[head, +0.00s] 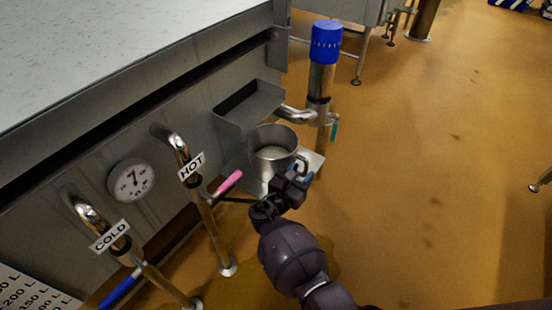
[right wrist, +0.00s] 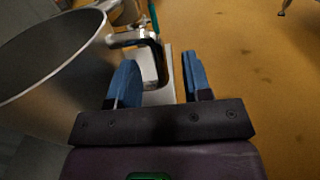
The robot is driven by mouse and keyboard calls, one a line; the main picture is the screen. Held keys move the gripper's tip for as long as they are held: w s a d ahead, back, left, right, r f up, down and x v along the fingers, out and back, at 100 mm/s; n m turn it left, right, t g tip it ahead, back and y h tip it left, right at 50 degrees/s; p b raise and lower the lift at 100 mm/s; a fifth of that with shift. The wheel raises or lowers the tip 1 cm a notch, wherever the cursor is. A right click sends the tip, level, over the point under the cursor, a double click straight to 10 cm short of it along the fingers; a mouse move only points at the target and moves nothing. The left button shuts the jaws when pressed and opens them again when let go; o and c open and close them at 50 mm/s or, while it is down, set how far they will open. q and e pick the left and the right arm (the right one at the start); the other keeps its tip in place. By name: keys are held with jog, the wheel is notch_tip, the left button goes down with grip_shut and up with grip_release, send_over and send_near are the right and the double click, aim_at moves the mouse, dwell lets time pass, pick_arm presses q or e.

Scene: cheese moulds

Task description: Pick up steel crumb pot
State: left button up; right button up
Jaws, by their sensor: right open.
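The steel crumb pot (head: 268,160) stands upright on a small pale shelf at the side of the vat, with its handle on the right, towards my right gripper (head: 302,175). In the right wrist view the pot (right wrist: 50,65) fills the upper left, and its dark looped handle shows ahead, between the lines of the two blue finger pads. My right gripper (right wrist: 160,82) is open and empty, close to the handle; I cannot tell whether it touches. Part of the handle is hidden by the gripper in the head view. My left gripper is not in view.
The steel vat (head: 130,100) with a dial gauge (head: 131,180) is at left. HOT (head: 192,165) and COLD (head: 110,236) pipes with pink and blue levers stand in front. A blue-capped pipe (head: 325,45) rises behind the pot. The ochre floor (head: 430,160) at right is mostly clear.

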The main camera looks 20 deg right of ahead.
jog(key=shift+x, duration=1.05)
grip_shut()
